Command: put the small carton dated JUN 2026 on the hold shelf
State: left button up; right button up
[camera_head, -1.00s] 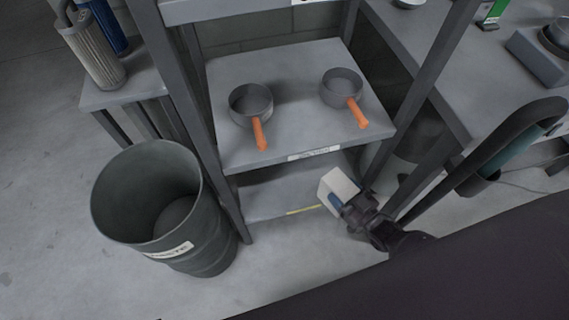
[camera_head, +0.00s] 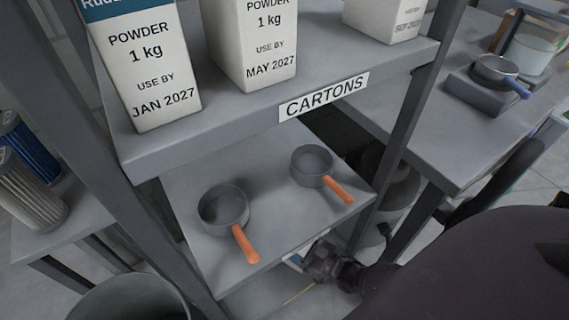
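My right gripper (camera_head: 318,262) is low at the lower shelf, below the shelf with the pans. A small white and blue carton (camera_head: 294,262) is at its fingertips, mostly hidden by the pan shelf's front edge and the gripper. The gripper appears shut on it. Its date does not show. Larger white cartons stand on the top shelf (camera_head: 240,112), labelled CARTONS: one reads JAN 2027 (camera_head: 150,60), one MAY 2027 (camera_head: 258,45), and a third (camera_head: 385,18) has a small SEP date. My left gripper is not in view.
Two grey pans with orange handles (camera_head: 223,207) (camera_head: 312,165) sit on the middle shelf (camera_head: 270,190). A bin (camera_head: 130,300) stands at the lower left. A side bench at right (camera_head: 430,140) holds a blue-handled pan (camera_head: 494,70). Filter cylinders (camera_head: 28,190) stand at left.

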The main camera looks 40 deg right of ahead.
notch_tip(320, 180, down, 4)
jog(key=shift+s+f+b, duration=0.15)
jog(key=shift+f+b, duration=0.1)
jog(key=shift+b, duration=0.55)
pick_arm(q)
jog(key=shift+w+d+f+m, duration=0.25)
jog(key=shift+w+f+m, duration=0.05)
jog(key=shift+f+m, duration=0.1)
pick_arm(e)
jog(key=shift+f, duration=0.35)
notch_tip(320, 180, down, 3)
jog(key=shift+b, duration=0.95)
jog(key=shift+f, duration=0.3)
jog(key=shift+w+r, duration=0.15)
jog(key=shift+w, duration=0.05)
jog(key=shift+f, duration=0.2)
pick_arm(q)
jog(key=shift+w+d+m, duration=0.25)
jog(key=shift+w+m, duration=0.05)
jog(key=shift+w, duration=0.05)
pick_arm(e)
jog(key=o, duration=1.6)
jog(key=shift+s, duration=0.1)
